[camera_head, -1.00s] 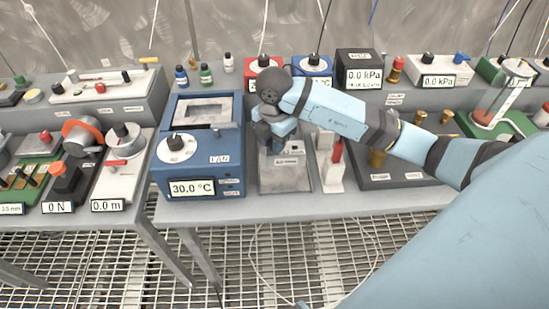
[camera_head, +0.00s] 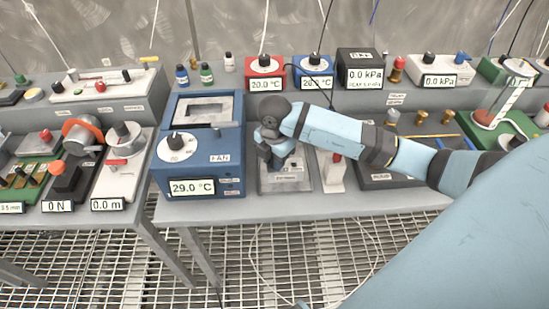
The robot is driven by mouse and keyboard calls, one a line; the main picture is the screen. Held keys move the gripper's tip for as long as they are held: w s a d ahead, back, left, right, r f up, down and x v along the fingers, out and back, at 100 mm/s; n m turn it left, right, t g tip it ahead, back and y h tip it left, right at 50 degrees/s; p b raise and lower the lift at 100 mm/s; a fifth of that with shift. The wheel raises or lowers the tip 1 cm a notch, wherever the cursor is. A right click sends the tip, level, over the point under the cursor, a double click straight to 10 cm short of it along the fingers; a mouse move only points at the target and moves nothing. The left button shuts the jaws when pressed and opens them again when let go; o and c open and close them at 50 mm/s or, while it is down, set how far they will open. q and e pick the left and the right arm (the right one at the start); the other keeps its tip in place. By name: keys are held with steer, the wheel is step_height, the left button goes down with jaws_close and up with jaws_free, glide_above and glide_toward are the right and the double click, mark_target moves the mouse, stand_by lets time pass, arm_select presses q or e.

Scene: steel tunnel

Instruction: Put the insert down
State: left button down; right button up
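My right gripper (camera_head: 274,160) points down over a grey metal plate (camera_head: 297,184) on the bench, just right of a blue dry-block unit (camera_head: 222,150) marked FAN. The unit's display reads 29.0 °C, and its top has a grey recessed opening (camera_head: 206,112). The wrist and hand cover the fingertips, so I cannot tell whether the fingers are open or shut. I cannot make out an insert; anything between the fingers or under them is hidden. My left gripper is not in view.
A white stand with a red part (camera_head: 334,172) is close to the gripper's right. Red (camera_head: 264,75) and blue (camera_head: 313,72) boxes and small bottles (camera_head: 206,74) line the shelf behind. The bench's front edge (camera_head: 290,205) is clear.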

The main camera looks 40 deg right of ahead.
steer(key=o, duration=0.4)
steer(key=shift+c, duration=0.2)
steer(key=shift+r, duration=0.2)
step_height(320, 180, up, 12)
steer(key=shift+f, duration=0.1)
stand_by(0.4)
